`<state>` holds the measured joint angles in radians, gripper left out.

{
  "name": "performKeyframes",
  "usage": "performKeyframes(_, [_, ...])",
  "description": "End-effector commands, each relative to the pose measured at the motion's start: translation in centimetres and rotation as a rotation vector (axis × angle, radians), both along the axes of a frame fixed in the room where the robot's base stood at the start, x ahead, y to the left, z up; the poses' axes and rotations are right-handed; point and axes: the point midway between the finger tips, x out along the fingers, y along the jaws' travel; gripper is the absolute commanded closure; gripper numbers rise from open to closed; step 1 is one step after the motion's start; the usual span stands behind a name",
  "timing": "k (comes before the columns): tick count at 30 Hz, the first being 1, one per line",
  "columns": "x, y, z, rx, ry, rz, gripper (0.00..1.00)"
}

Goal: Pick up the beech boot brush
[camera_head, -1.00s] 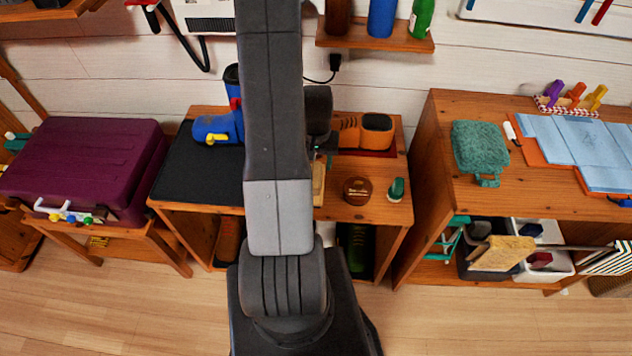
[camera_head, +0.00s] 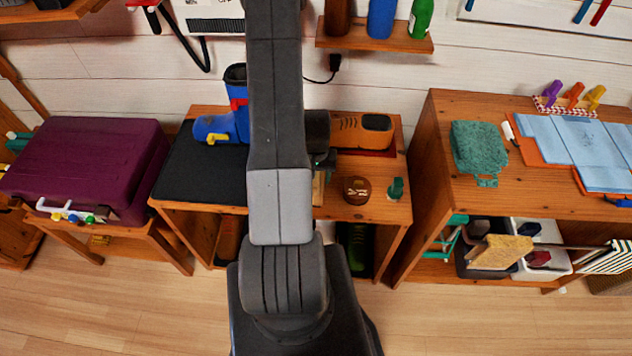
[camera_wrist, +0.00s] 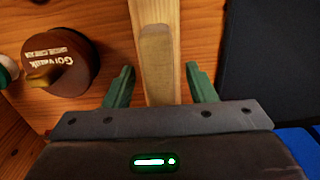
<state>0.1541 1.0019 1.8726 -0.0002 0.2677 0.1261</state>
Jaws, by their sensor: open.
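The beech boot brush (camera_wrist: 158,58) is a long pale wooden piece in the wrist view, lying on the brown bench top. It runs from the top edge of the picture down between my fingers. In the head view only a pale sliver of it (camera_head: 317,190) shows beside my arm. My gripper (camera_wrist: 160,84) is open, with one green finger on each side of the brush and a gap on both sides. The brush's lower end is hidden behind my gripper's body. In the head view my arm hides most of the gripper.
A round brown tin (camera_wrist: 60,62) with lettering lies left of the brush in the wrist view. A black mat (camera_head: 205,170) is on the bench's other side.

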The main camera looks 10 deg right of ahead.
Motion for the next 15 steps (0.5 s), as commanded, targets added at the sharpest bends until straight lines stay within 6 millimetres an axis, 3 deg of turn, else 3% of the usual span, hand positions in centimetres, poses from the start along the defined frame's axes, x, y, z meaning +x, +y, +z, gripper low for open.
performKeyframes(3, [0.02,-0.01,0.02,0.0,-0.001,0.0,0.51])
performKeyframes(11, [0.03,-0.01,0.04,0.0,-0.001,0.0,1.0])
performKeyframes(15, [0.03,-0.01,0.05,0.0,-0.001,0.0,1.0])
